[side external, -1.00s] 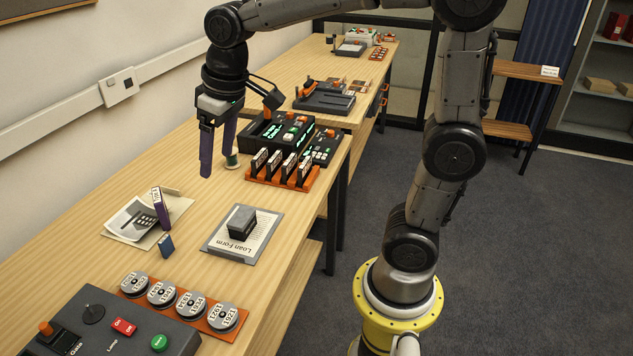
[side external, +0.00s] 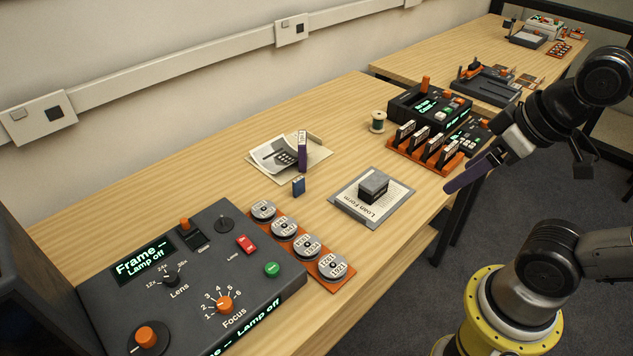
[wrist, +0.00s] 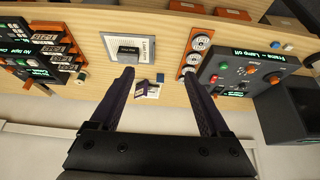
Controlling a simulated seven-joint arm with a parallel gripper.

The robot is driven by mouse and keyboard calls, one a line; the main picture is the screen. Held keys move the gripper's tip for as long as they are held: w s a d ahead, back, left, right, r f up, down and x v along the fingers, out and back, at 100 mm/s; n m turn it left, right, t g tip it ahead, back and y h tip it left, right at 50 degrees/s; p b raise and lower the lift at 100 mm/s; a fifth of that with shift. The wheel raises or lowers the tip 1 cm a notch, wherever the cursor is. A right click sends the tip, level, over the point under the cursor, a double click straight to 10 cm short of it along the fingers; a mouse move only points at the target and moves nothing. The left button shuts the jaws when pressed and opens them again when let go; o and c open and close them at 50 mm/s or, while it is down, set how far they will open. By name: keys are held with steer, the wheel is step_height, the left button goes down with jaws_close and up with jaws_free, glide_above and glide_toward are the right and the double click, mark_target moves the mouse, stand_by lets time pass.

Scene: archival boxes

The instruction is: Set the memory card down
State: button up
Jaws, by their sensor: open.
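A purple upright case (side external: 302,150) stands on the folder beside a printed picture. My gripper (side external: 452,186) has purple fingers and appears at the right, over the table's front edge, apart from the card. In the wrist view the two fingers (wrist: 158,78) are spread wide with nothing held between them.
A grey box (side external: 373,186) sits on the Loan Form board (side external: 347,208). An orange rack (side external: 455,163) of upright cartridges and a green spool (side external: 377,122) stand farther back. Labelled reels (side external: 283,228) and a dark control console (side external: 190,285) fill the near end. Bare table lies left of the folder.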

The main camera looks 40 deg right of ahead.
mark_target(300, 181)
steer(key=w+r+t, duration=0.3)
steer(key=w+t, duration=0.2)
steer(key=w, duration=0.7)
steer(key=w+r+t, duration=0.3)
steer(key=w+t, duration=0.2)
steer(key=w, duration=0.7)
steer(key=f, duration=0.8)
steer(key=a+f+g, duration=0.1)
steer(key=f, duration=0.8)
steer(key=w+a+f+g, duration=0.1)
steer(key=f, duration=0.7)
steer(key=shift+a+f, duration=0.2)
steer(key=shift+f, duration=0.05)
steer(key=x, duration=0.8)
steer(key=shift+w, duration=0.1)
steer(key=shift+d+x, duration=0.2)
steer(key=shift+x, duration=2.55)
jaws_close()
